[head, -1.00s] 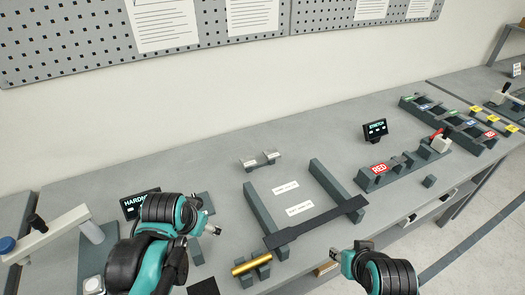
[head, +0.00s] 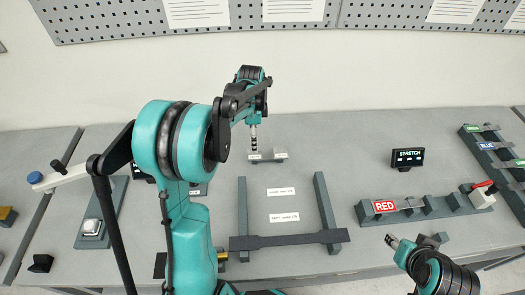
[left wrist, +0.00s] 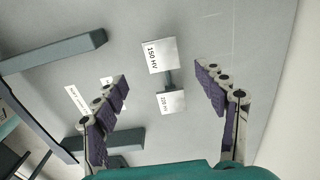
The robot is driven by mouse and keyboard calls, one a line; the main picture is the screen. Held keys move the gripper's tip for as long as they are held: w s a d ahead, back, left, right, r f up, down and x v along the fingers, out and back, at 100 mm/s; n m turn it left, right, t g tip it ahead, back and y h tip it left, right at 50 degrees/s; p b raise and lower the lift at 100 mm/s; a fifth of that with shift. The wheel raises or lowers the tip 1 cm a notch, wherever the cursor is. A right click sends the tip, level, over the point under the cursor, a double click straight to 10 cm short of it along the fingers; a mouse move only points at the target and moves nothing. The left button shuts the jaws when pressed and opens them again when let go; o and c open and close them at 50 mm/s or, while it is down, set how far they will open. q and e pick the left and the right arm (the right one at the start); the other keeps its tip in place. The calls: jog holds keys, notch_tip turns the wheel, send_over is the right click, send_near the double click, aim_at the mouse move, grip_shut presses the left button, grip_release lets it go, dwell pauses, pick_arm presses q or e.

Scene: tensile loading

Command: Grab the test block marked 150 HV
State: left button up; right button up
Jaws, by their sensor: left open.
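The test block marked 150 HV (left wrist: 159,57) is a pale square plate in the left wrist view, between and beyond my open finger pads. A second block (left wrist: 172,102), whose label seems to read 200 HV, lies nearer to the palm on the same dark holder (left wrist: 168,78). My left gripper (left wrist: 163,80) is open and empty, with one finger on each side of the pair. In the head view my left gripper (head: 253,143) hangs just above the left end of the block pair (head: 279,154); block labels are unreadable there. My right gripper (head: 392,241) is at the front right, away from the blocks.
Two dark rails (head: 327,200) with white labels between them and a dark flat bar (head: 290,239) lie in front of the blocks. A STRETCH display (head: 408,158) and a RED rack (head: 384,206) stand to the right. The table behind the blocks is clear.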

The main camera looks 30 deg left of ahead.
aim_at(254, 155)
pick_arm(q)
notch_tip(254, 155, down, 2)
jog(key=shift+f+b, duration=0.1)
jog(key=shift+b, duration=0.2)
jog(key=f+b, duration=0.1)
jog(key=f, duration=0.3)
jog(key=shift+w+f+b, duration=0.2)
jog(key=shift+b, duration=0.2)
jog(key=shift+f, duration=0.45)
jog(key=shift+r, duration=0.1)
jog(key=shift+c, duration=1)
jog(key=c, duration=1.3)
